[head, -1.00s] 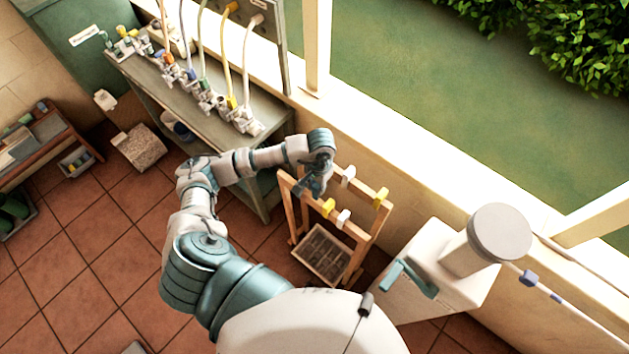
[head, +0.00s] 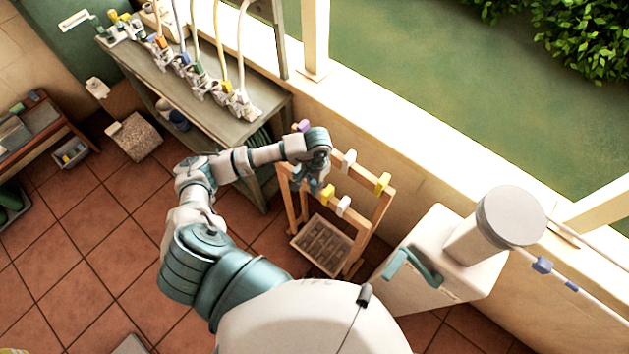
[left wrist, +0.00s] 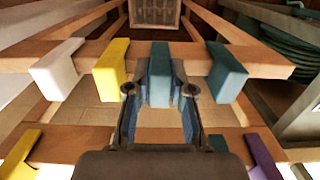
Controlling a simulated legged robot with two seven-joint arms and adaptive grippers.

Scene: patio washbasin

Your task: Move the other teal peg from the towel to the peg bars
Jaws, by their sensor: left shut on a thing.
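A teal peg (left wrist: 160,85) is between the fingers of my left gripper (left wrist: 160,98), which is shut on it at a wooden peg bar (left wrist: 189,54). The peg overlaps the bar; how firmly it sits is unclear. A second teal peg (left wrist: 228,72) is on the same bar, to the right in the left wrist view, apart from the fingers. A yellow peg (left wrist: 110,72) and a white peg (left wrist: 57,70) are to the left. In the head view my left gripper (head: 314,186) is over the near bar of the rack. My right gripper and the towel are not clearly visible.
The other bar carries a yellow peg (head: 383,182), a white peg (head: 348,160) and a purple peg (head: 302,126). A crate (head: 322,245) sits low in the rack. The bench with taps (head: 225,120) stands left of the rack, and the wall runs behind it.

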